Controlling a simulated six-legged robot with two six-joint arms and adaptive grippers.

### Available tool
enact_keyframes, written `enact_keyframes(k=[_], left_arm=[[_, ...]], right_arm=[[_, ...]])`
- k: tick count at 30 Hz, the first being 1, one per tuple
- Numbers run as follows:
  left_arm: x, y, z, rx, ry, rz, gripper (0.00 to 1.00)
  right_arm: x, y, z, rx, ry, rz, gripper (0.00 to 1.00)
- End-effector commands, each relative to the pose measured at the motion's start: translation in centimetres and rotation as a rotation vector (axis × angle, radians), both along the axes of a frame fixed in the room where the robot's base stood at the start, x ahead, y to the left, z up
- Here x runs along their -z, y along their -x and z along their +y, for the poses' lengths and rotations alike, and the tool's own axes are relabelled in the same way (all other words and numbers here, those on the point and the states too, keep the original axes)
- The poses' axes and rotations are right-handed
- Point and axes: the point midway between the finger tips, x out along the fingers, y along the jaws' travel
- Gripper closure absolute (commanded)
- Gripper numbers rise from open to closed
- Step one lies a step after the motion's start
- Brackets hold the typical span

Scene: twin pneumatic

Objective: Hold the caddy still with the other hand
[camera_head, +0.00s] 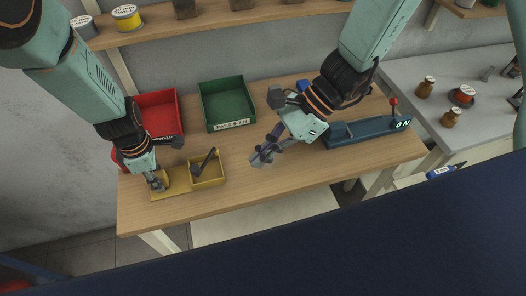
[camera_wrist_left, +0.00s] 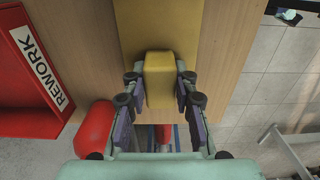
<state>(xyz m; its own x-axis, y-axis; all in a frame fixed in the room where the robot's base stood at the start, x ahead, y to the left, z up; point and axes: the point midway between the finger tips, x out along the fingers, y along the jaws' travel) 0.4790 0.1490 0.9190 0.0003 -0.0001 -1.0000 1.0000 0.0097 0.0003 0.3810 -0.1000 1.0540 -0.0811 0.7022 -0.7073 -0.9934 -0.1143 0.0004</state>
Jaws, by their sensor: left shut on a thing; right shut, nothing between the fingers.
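The yellow caddy (camera_head: 208,182) stands at the front left of the wooden table, with a dark stick-like thing (camera_head: 205,160) leaning in its box part. A flat yellow part extends left from the box. My left gripper (camera_head: 158,183) is shut on a yellow block at the caddy's left end. In the left wrist view, this block (camera_wrist_left: 159,82) sits between the fingers of my left gripper (camera_wrist_left: 160,100), with the flat yellow part (camera_wrist_left: 158,28) beyond it. My right gripper (camera_head: 264,156) is shut and empty, to the right of the caddy and apart from it.
A red tray (camera_head: 160,98) and a green tray (camera_head: 225,86) stand behind the caddy. The red one reads REWORK in the left wrist view (camera_wrist_left: 10,30). A blue device (camera_head: 365,131) showing ON stands at the right.

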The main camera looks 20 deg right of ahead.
Motion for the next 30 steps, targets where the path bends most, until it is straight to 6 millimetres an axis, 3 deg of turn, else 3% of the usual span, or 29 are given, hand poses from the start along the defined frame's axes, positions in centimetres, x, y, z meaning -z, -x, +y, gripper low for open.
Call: enact_keyframes(k=[12,13,22,30], left_arm=[[-0.02,-0.02,0.0,0.0,0.0,-0.001,1.0],[-0.02,-0.02,0.0,0.0,0.0,-0.001,0.71],[-0.01,-0.02,0.0,0.0,0.0,0.0,0.46],[-0.04,-0.01,0.0,0.0,0.0,0.0,0.46]], right_arm=[[-0.13,0.04,-0.11,0.0,0.0,0.0,1.0],[-0.13,0.04,-0.1,0.0,0.0,0.0,1.0],[-0.11,0.04,-0.1,0.0,0.0,0.0,1.0],[-0.11,0.03,-0.1,0.0,0.0,0.0,1.0]])
